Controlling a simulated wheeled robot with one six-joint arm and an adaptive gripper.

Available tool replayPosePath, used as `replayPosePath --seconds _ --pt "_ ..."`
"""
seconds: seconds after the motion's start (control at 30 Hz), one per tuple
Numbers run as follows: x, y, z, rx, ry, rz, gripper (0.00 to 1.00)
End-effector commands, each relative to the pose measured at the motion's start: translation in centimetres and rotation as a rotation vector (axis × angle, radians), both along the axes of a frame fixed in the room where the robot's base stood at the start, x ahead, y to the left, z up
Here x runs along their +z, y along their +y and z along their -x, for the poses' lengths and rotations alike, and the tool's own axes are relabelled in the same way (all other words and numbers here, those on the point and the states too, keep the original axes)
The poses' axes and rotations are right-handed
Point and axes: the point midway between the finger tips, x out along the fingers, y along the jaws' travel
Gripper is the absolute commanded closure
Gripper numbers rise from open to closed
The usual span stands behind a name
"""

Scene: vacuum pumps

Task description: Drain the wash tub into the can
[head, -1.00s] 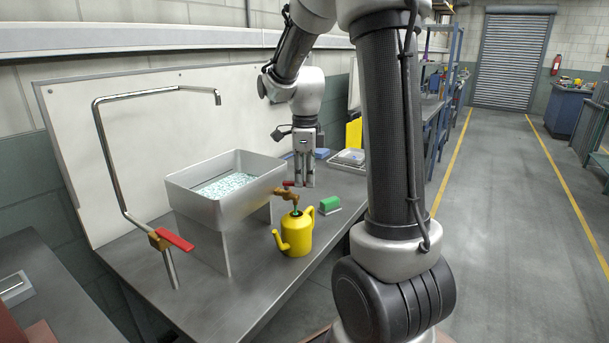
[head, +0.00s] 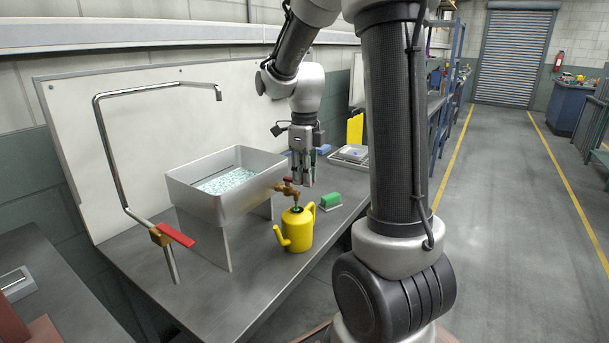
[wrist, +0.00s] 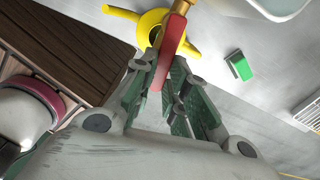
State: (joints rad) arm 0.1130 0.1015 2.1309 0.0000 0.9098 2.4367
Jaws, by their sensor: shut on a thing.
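The grey wash tub (head: 212,208) stands on legs on the bench, with pale speckled blue-white liquid (head: 228,181) in it. A brass tap (head: 284,190) with a red lever (head: 290,181) sticks out of its right end. The yellow can (head: 299,233) stands upright on the bench below the tap. A small green patch shows at its mouth; I cannot tell whether liquid is running. My gripper (head: 302,182) is at the tap, fingers pointing down. In the wrist view my gripper (wrist: 168,68) is shut on the red lever (wrist: 174,36), above the yellow can (wrist: 152,22).
A green block-like brush (head: 330,201) lies right of the can. A bent pipe faucet (head: 108,150) with another red lever (head: 176,235) stands left of the tub. A tray (head: 350,156) lies farther back. The front of the bench (head: 225,300) is clear.

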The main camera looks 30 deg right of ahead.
Motion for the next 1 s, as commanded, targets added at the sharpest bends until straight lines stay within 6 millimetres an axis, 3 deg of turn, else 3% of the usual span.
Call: replayPosePath --seconds 0.07,0.1,0.13,0.53,1.0 --pt "0.1 0.0 -0.1 0.0 -0.004 0.001 1.0" --pt "0.1 0.0 -0.1 0.0 -0.004 0.001 0.81" --pt "0.1 0.0 -0.1 0.001 -0.004 0.001 0.76" --pt "0.6 0.0 -0.1 0.001 -0.003 0.001 0.76" --pt "9.9 0.0 -0.1 0.001 -0.005 0.0 0.76"
